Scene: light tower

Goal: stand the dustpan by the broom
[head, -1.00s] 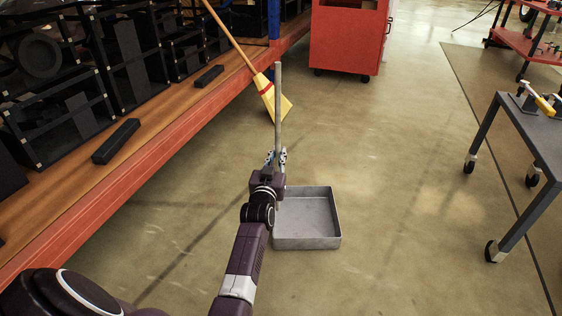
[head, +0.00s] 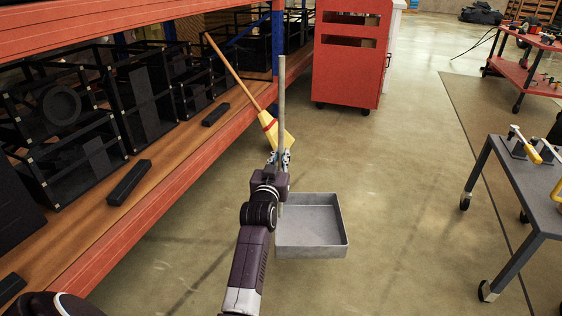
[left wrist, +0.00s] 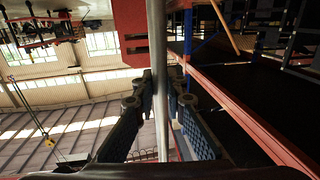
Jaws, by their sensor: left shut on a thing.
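The dustpan is a grey metal tray (head: 312,226) with a tall upright handle (head: 282,100). My left gripper (head: 279,160) is shut on the handle, below its middle. The left wrist view shows the handle (left wrist: 158,60) running between the two fingers (left wrist: 152,108). The pan hangs level in front of my arm; whether it touches the floor I cannot tell. The broom, with yellow bristles (head: 278,132), a red band and a wooden stick (head: 233,69), leans against the shelf beyond the gripper. The gripper and handle overlap part of its bristles. My right gripper is not in view.
An orange-edged shelf (head: 190,170) with black crates runs along the left. A red cabinet (head: 346,60) stands behind the broom. A grey wheeled table (head: 525,185) with tools is at the right. The floor between is clear.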

